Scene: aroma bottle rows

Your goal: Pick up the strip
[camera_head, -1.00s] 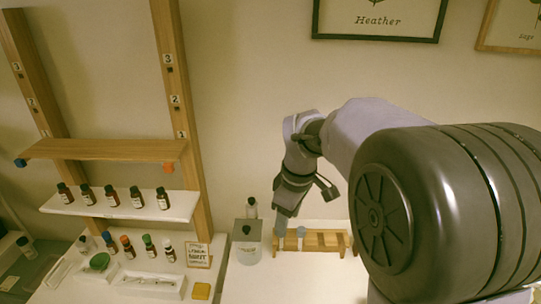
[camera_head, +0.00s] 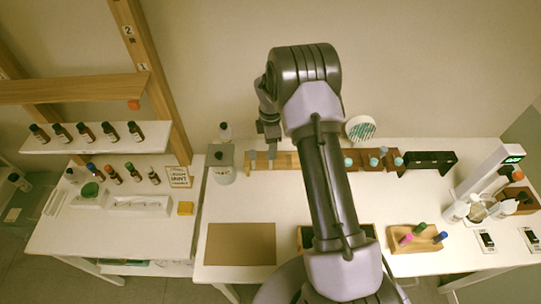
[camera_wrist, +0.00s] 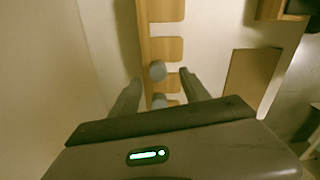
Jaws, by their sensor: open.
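No strip can be told for certain. A light wooden rack (camera_head: 288,161) stands at the back of the white table, and its slots show in the wrist view (camera_wrist: 166,48). A grey-blue round-ended piece (camera_wrist: 158,70) sits at the rack, with another (camera_wrist: 172,102) below it in the picture; I cannot tell whether either is the strip. One grey piece (camera_head: 252,159) shows at the rack's left end in the head view. My gripper (camera_head: 269,150) is over the rack's left part. In the wrist view my gripper (camera_wrist: 158,94) is open, its fingers on either side of the grey pieces.
A glass jar (camera_head: 223,171) stands left of the rack. A darker holder (camera_head: 362,160) with teal-topped items and a black stand (camera_head: 431,159) are to the right. A brown mat (camera_head: 241,244) lies in front. Shelves with bottles (camera_head: 84,131) are at left. The table's middle left is bare.

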